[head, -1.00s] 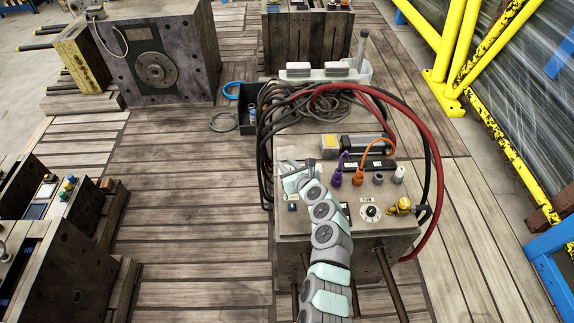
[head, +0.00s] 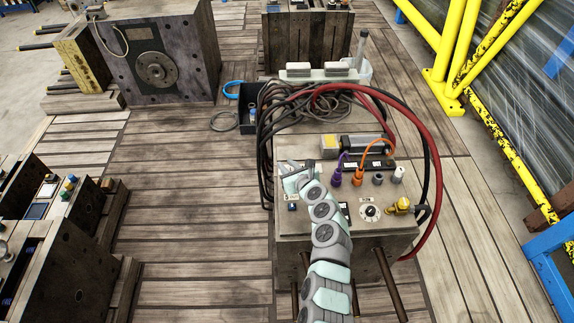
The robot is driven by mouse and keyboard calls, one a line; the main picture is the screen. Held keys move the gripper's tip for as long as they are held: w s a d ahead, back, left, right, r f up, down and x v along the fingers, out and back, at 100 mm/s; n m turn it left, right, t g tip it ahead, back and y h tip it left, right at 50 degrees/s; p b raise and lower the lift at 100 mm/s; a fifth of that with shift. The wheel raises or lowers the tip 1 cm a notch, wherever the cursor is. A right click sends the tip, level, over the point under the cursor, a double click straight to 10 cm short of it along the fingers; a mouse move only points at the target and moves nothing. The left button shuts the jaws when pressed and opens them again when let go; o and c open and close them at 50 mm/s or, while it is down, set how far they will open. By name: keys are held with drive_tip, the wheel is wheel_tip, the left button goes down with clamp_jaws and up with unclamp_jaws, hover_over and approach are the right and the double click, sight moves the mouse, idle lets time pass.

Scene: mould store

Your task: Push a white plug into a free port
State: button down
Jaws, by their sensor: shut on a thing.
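A block-shaped mould (head: 385,240) stands in the middle right, with connectors on top. A purple plug (head: 337,178) and an orange plug (head: 358,178) with cables stand in a row on it. Right of them are a grey round fitting (head: 378,179) and a whitish upright cylinder (head: 398,174); I cannot tell whether this is a plug or a port. My gripper (head: 290,172) is at the mould's top left, left of the purple plug. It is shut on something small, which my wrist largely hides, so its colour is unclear.
Red and black hoses (head: 432,170) arch along the right side of the mould. A yellow valve (head: 398,206) and a dial (head: 370,212) sit at its front right. A dark bin (head: 246,120) with coiled cables stands behind.

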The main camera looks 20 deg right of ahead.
drive_tip(key=shift+f+b, duration=0.35)
drive_tip(key=shift+f, duration=0.85)
idle(1.6)
drive_tip(key=c, duration=0.7)
unclamp_jaws()
wheel_tip(320, 180, up, 8)
drive_tip(key=p, duration=0.8)
drive_tip(key=shift+f, duration=0.2)
idle(0.6)
